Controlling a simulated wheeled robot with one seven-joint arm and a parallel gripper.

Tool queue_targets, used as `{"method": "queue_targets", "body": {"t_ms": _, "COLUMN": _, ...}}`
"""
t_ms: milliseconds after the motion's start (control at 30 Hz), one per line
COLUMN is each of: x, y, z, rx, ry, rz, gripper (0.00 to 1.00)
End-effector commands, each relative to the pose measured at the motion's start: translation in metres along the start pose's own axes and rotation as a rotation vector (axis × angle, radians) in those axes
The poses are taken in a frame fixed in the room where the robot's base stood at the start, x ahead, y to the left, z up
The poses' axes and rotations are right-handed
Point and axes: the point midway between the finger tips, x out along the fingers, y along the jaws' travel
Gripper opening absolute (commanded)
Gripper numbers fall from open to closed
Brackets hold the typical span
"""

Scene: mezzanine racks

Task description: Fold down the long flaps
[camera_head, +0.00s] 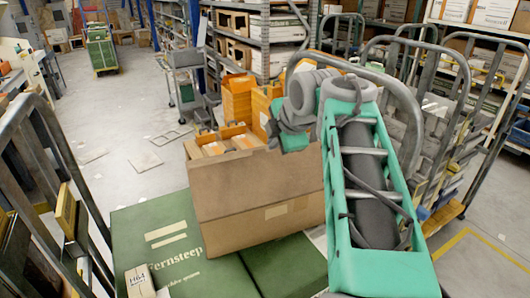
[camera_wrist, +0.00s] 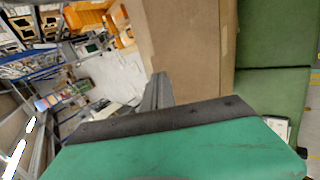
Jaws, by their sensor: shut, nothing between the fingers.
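A brown cardboard box (camera_head: 255,200) stands upright on green cartons in the head view, with a strip of pale tape low on its near face. Its side fills the upper middle of the wrist view (camera_wrist: 190,50). I cannot make out clearly how each long flap lies; my arm covers the box's right end. Orange items (camera_head: 228,140) show at the top left edge, inside or just behind it. My gripper (camera_wrist: 157,90) is shut and empty, beside the box in the wrist view. Its fingertips are hidden in the head view.
Metal cart rails stand at left (camera_head: 40,150) and right (camera_head: 415,70). Shelving (camera_head: 265,40) is behind. Open floor (camera_head: 130,110) lies at the back left.

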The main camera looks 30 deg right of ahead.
Motion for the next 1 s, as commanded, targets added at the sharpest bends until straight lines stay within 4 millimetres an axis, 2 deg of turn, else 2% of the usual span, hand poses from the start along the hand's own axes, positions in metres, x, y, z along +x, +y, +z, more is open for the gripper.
{"method": "queue_targets", "body": {"t_ms": 200, "x": 0.048, "y": 0.001, "z": -0.001, "rx": 0.002, "ry": 0.002, "rz": -0.005, "gripper": 0.00}}
{"method": "queue_targets", "body": {"t_ms": 433, "x": 0.087, "y": 0.001, "z": -0.001, "rx": 0.002, "ry": 0.001, "rz": -0.002, "gripper": 0.00}}
{"method": "queue_targets", "body": {"t_ms": 600, "x": 0.097, "y": 0.001, "z": 0.000, "rx": 0.002, "ry": -0.002, "rz": 0.001, "gripper": 0.00}}
{"method": "queue_targets", "body": {"t_ms": 1000, "x": 0.099, "y": 0.001, "z": 0.000, "rx": 0.002, "ry": -0.001, "rz": -0.007, "gripper": 0.00}}
